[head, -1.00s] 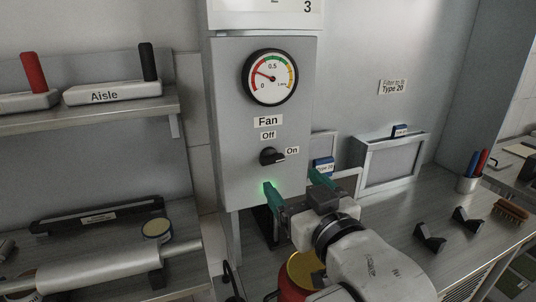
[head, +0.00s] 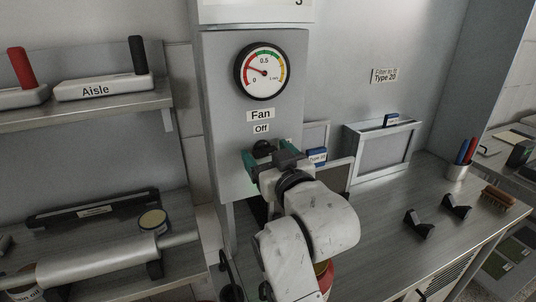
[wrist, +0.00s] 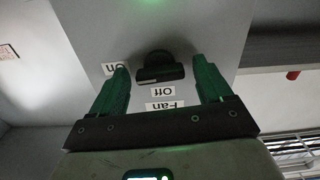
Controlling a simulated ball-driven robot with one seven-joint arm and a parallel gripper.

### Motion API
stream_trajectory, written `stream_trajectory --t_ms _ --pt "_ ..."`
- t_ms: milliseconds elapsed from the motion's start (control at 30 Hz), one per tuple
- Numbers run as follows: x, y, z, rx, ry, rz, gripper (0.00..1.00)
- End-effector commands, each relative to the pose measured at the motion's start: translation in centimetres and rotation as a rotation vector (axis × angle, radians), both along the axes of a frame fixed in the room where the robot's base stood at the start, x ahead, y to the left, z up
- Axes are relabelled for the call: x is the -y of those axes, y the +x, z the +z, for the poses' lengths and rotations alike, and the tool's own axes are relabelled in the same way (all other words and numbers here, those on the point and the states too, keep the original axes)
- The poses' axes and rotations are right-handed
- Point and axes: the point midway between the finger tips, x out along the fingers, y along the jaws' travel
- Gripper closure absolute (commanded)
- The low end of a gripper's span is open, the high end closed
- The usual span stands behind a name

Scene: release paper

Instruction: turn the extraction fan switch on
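The fan switch is a black rotary knob (head: 263,148) on the front of a grey panel box (head: 222,110), below the "Fan" and "Off" labels. My gripper (head: 270,157) is in front of it and hides its lower part and the "On" label in the head view. In the wrist view the knob (wrist: 160,69) shows upside down between the two green fingers of my open gripper (wrist: 161,72). The "On" label (wrist: 115,67) shows beside the left finger. I cannot tell the knob's exact pointing or whether the fingers touch it. A green glow (wrist: 152,2) shows beyond the knob.
A pressure gauge (head: 263,71) sits above the switch. A shelf (head: 110,111) with red and black handles is at left. A filter frame (head: 382,150), a pen cup (head: 457,171) and a brush (head: 498,197) are on the right counter (head: 380,220).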

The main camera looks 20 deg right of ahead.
Motion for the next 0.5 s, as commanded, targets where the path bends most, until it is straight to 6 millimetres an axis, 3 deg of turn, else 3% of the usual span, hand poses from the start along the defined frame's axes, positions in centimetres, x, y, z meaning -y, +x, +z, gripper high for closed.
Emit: stream_trajectory --t_ms 67,500 --pt "-0.01 -0.01 -0.01 0.0 0.0 0.0 0.3" --pt "-0.02 -0.03 0.0 0.0 0.0 0.0 0.72"
